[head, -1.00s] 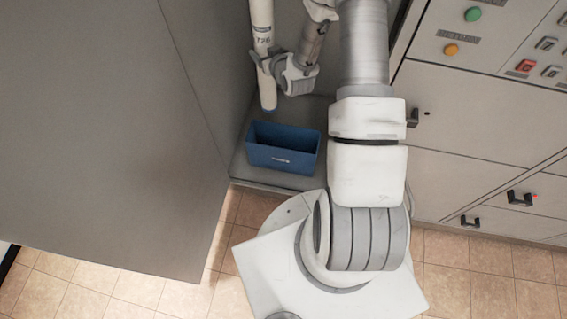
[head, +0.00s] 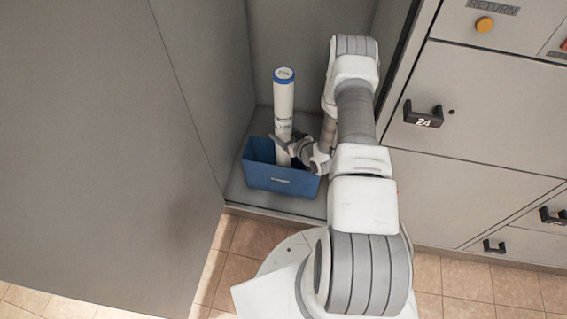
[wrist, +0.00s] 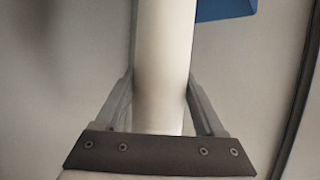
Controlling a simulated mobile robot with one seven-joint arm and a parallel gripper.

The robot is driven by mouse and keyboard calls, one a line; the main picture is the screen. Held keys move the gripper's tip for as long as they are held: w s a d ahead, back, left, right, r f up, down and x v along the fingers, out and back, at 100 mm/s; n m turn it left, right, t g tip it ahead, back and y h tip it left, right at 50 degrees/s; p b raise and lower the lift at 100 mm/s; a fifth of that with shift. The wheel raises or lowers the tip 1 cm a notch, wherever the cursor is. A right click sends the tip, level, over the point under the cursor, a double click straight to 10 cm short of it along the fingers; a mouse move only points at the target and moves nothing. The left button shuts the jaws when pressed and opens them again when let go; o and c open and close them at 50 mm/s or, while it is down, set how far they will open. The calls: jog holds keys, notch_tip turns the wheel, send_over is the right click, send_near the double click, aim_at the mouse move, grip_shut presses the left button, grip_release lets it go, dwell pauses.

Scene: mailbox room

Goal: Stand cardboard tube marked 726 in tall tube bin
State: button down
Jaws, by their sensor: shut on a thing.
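The cardboard tube (head: 284,98) is white with a blue cap on top and dark print on its side, too small to read now. It stands near upright over the blue bin (head: 282,182), its lower end hidden behind the bin's front wall. I cannot tell whether it touches the bin floor. My gripper (head: 285,145) is shut around the tube's lower part, just above the bin rim. In the wrist view the tube (wrist: 164,60) runs between both fingers (wrist: 160,100), and a corner of blue (wrist: 225,8) shows at the upper right.
The bin stands on the floor of an open grey locker compartment (head: 236,190). A large grey door (head: 100,150) is at the left. Closed lockers with black handles (head: 423,115) stand at the right, close to my arm. Tiled floor (head: 450,285) lies in front.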

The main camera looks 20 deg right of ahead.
notch_tip(320, 180, down, 7)
jog(key=b, duration=0.2)
jog(key=shift+r, duration=0.15)
jog(key=shift+f, duration=0.2)
grip_release()
jog(key=p+v, duration=0.2)
jog(key=v, duration=0.5)
jog(key=shift+s+r+p, duration=0.25)
jog(key=shift+p, duration=0.05)
